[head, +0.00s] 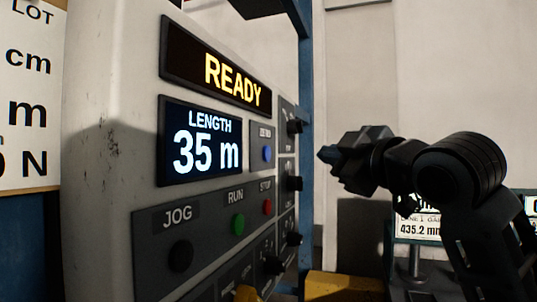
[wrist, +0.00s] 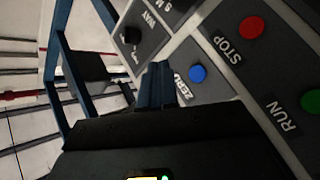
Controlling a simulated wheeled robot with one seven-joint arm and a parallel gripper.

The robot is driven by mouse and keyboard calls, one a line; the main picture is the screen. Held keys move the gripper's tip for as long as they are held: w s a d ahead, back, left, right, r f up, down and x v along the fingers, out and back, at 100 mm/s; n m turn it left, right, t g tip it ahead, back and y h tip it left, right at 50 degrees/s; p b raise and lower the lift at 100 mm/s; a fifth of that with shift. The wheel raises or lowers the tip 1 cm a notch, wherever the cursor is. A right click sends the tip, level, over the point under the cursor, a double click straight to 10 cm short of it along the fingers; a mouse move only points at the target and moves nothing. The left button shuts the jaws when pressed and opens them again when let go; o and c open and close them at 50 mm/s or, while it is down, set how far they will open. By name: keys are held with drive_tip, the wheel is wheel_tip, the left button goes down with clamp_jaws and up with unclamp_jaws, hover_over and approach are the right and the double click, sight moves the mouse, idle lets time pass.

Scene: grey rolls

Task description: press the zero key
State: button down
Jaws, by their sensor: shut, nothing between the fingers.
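The zero key is a round blue button (head: 267,153) on the control panel, to the right of the LENGTH display. It also shows in the wrist view (wrist: 198,73), beside its label, which reads ZERO. My gripper (head: 326,154) is shut and empty, to the right of the key in the head view and at about its height. In the wrist view its closed blue fingertips (wrist: 157,72) overlap the panel left of the key, next to the label. The fingers look apart from the key, but the exact gap cannot be told.
The green RUN button (head: 238,224), red STOP button (head: 267,207) and black JOG button (head: 181,256) sit below the display (head: 200,143), which reads 35 m. The sign above (head: 216,72) reads READY. Black knobs (head: 294,126) stick out at the panel's right. A blue post (head: 305,150) stands behind.

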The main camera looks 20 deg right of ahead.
drive_tip(key=w+a, duration=0.4)
drive_tip(key=a, duration=0.2)
drive_tip(key=shift+w, duration=0.2)
drive_tip(key=shift+w+a, duration=0.1)
drive_tip(key=shift+a, duration=0.1)
idle(1.8)
drive_tip(key=shift+w+a+p, duration=0.15)
drive_tip(key=shift+a+p, duration=0.05)
drive_tip(key=shift+p, duration=0.1)
drive_tip(key=shift+w+a, duration=0.25)
drive_tip(key=shift+a, duration=0.15)
idle(0.8)
drive_tip(key=shift+s+d, duration=0.5)
drive_tip(key=shift+d, duration=0.15)
drive_tip(key=s+d, duration=0.1)
drive_tip(key=d, duration=0.1)
drive_tip(key=s+d, duration=0.2)
idle(0.7)
